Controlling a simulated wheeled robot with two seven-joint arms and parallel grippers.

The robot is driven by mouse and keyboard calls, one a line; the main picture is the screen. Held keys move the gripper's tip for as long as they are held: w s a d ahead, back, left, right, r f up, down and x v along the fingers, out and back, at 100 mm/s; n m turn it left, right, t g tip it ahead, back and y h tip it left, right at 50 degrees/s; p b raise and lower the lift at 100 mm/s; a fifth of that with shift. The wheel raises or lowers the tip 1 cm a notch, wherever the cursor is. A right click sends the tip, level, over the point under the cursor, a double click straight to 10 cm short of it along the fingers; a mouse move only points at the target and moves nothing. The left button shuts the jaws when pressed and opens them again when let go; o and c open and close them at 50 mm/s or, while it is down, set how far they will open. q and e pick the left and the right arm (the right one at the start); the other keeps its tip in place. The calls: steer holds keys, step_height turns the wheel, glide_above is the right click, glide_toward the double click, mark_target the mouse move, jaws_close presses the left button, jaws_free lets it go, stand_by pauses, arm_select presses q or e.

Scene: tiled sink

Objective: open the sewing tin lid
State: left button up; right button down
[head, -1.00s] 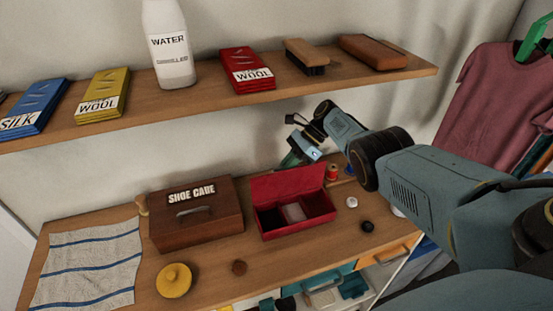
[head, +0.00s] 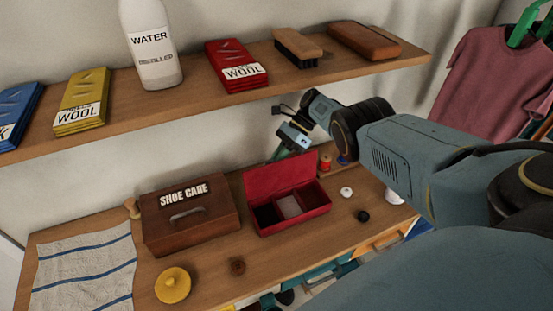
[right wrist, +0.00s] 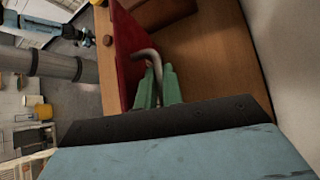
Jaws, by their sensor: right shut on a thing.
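The red sewing tin (head: 322,208) stands on the wooden counter with its inner compartments showing. Its lid (head: 277,182) is hinged up at the back and stands open. My right gripper (head: 287,153) is behind the raised lid, its tips partly hidden by it. In the right wrist view, the green fingers (right wrist: 158,88) are shut on the dark curved handle (right wrist: 148,55) on the outer face of the lid (right wrist: 126,50).
A brown shoe care box (head: 190,225) stands left of the tin. A loaded shelf (head: 215,103) runs above.

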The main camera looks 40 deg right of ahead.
steer(key=c, duration=1.8)
jaws_free()
steer(key=shift+s+f, duration=0.1)
steer(key=shift+f, duration=0.05)
steer(key=shift+d+r, duration=0.15)
steer(key=shift+r, duration=0.05)
steer(key=b+v, duration=1)
steer(key=v, duration=0.2)
steer(key=shift+d+r, duration=0.25)
steer(key=shift+r, duration=0.1)
